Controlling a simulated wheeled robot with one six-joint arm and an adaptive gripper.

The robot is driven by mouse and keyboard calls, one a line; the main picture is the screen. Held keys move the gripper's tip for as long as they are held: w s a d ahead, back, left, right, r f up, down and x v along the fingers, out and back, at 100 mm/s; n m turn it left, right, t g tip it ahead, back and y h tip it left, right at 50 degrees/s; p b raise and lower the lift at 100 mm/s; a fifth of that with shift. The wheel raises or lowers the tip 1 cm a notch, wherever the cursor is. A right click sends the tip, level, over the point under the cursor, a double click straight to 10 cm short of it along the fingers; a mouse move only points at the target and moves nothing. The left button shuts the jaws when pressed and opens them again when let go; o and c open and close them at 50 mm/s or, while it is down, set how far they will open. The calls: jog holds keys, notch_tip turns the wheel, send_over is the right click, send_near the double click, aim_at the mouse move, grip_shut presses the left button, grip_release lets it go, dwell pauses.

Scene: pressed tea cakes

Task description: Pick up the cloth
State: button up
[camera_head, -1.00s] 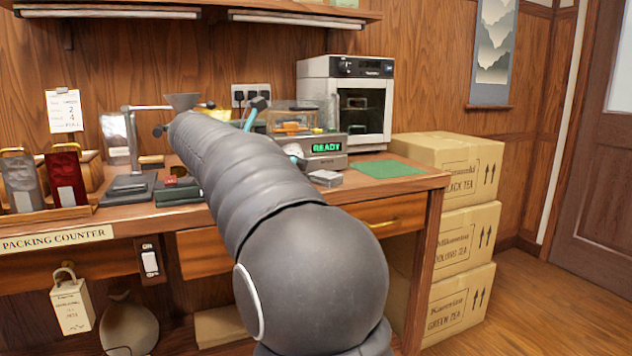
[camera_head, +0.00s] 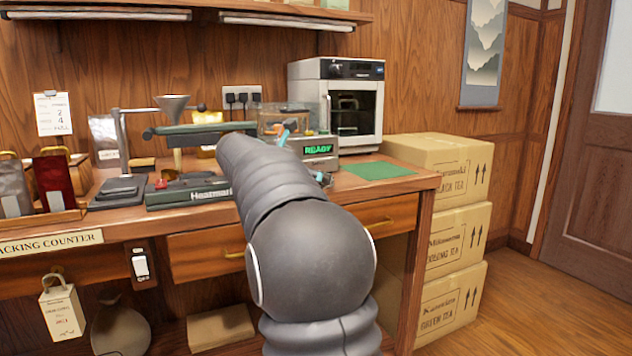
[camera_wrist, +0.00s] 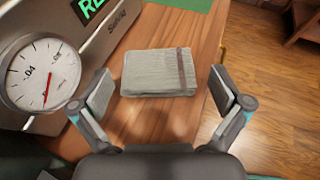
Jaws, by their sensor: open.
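The cloth (camera_wrist: 158,73) is a folded grey piece with a dark brown stripe near its right end. It lies flat on the wooden counter in the wrist view. My gripper (camera_wrist: 165,96) is open, with one finger on each side of the cloth and nothing between the pads but the cloth's area beyond and below. I cannot tell how high the fingers are above the counter. In the head view my arm hides the cloth and the gripper, apart from a little of the gripper beside the READY machine.
The machine with the READY display (camera_head: 318,149) stands close behind; its gauge (camera_wrist: 42,73) is near my left finger. A green mat (camera_head: 378,170) lies to the right. The counter's edge drops to the floor (camera_wrist: 268,60). A heat sealer (camera_head: 190,192) and stacked boxes (camera_head: 440,165) flank the area.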

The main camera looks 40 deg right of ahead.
jog(key=x, duration=0.2)
jog(key=shift+d+f, duration=0.1)
jog(key=shift+d, duration=0.2)
jog(key=c, duration=1)
jog(key=shift+s+a+r, duration=0.1)
jog(key=shift+s+r, duration=0.05)
jog(key=shift+r, duration=0.5)
notch_tip(320, 180, up, 6)
jog(key=shift+f+p, duration=0.1)
jog(key=shift+p, duration=0.55)
jog(key=s+a+b, duration=0.1)
jog(key=s, duration=0.5)
jog(key=s+a+b, duration=0.1)
jog(key=s+a, duration=0.1)
jog(key=s, duration=0.4)
jog(key=s+a+b, duration=0.1)
jog(key=s, duration=0.6)
jog(key=shift+a, duration=0.3)
jog(key=shift+s+f, duration=0.1)
